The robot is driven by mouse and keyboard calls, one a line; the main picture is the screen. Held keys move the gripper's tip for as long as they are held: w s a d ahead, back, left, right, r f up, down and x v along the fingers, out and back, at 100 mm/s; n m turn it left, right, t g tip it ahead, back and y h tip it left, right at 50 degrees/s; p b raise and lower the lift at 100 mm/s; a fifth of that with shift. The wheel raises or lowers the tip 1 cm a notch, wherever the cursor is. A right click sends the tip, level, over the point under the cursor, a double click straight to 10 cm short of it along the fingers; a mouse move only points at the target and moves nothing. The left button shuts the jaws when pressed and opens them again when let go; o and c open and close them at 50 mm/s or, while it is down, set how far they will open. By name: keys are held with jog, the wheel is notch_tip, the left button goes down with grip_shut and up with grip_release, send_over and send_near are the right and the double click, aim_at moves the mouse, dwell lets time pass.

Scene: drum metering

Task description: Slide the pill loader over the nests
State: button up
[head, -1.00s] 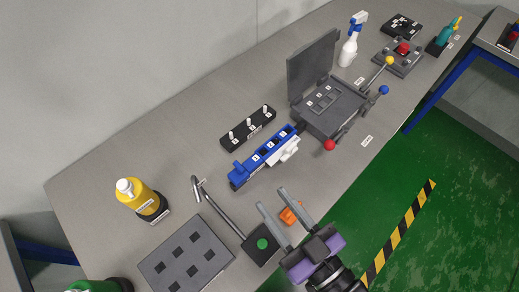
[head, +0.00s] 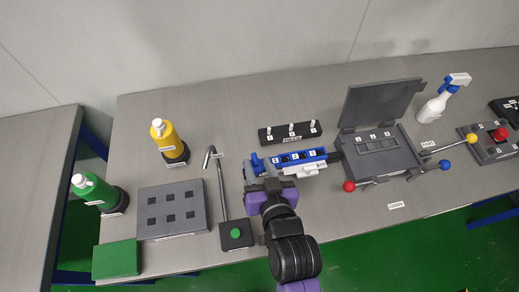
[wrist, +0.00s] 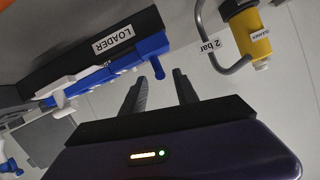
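The pill loader (head: 292,159) is a long blue bar with numbered dark slots and a white part along its front. It lies in the middle of the bench, and its right end reaches close to the nest box. In the wrist view the blue loader (wrist: 120,68) lies along a black base labelled LOADER. The nests (head: 376,142) are numbered squares in a grey box whose lid stands open. My gripper (head: 259,168) is at the loader's left end, near a blue upright knob. Contact cannot be told.
A black rack (head: 290,133) with white pegs stands behind the loader. A bent metal pipe (head: 217,180) rises close left of my gripper. A red-knobbed lever (head: 350,186) sticks out front of the box. A yellow bottle (head: 166,140) stands at left.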

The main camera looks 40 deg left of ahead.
aim_at(254, 157)
jog(key=shift+p+x, duration=0.5)
jog(key=shift+x, duration=3)
grip_shut()
